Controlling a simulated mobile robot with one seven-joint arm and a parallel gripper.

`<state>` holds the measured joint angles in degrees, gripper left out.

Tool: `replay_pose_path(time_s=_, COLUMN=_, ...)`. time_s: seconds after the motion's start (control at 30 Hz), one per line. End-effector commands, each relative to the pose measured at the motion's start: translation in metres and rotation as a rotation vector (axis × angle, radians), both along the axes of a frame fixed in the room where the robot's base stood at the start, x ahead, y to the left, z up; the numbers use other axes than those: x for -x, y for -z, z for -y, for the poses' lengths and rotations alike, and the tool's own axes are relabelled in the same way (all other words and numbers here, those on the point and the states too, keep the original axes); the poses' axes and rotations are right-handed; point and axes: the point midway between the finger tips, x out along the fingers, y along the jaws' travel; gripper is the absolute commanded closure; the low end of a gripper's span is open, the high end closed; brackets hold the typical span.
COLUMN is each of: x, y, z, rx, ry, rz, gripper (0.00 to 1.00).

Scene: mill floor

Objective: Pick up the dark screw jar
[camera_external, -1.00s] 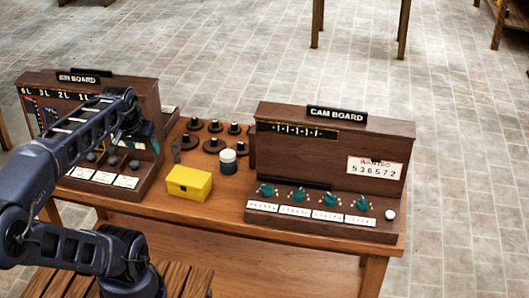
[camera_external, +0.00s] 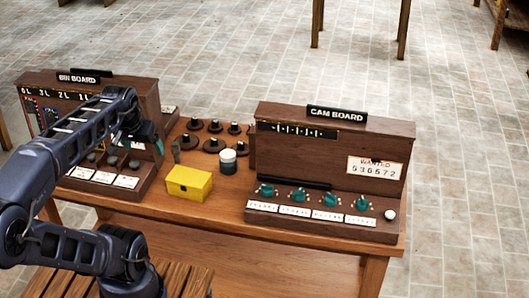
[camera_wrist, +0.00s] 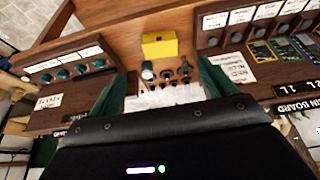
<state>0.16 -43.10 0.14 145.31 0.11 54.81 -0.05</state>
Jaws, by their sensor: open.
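The dark screw jar (camera_external: 228,163) is a small dark grey cylinder with a white lid. It stands upright on the wooden table between the yellow box and the cam board. In the wrist view the jar (camera_wrist: 148,71) shows beyond the space between my fingers, nearer the left one. My gripper (camera_external: 146,136) is over the bin board's front, to the left of the jar and apart from it. Its teal fingers are spread and empty in the wrist view (camera_wrist: 163,88). My arm hides part of the bin board in the external view.
A yellow box (camera_external: 189,183) sits in front of the jar, to its left. Several dark round pieces with knobs (camera_external: 212,144) stand behind it. The cam board (camera_external: 330,165) rises at right, the bin board (camera_external: 148,98) at left. Some bare tabletop (camera_external: 222,198) lies in front.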

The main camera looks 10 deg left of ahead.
Motion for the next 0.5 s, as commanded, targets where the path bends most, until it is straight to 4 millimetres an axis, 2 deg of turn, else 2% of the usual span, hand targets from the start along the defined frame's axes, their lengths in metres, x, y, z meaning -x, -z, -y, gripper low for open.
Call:
replay_pose_path(time_s=0.17, x=-0.02, y=0.003, z=0.004, rx=-0.022, ry=0.021, rz=-0.008, gripper=0.17)
replay_pose_path(time_s=0.5, x=-0.102, y=0.025, z=0.021, rx=-0.088, ry=0.134, rz=-0.031, gripper=0.17)
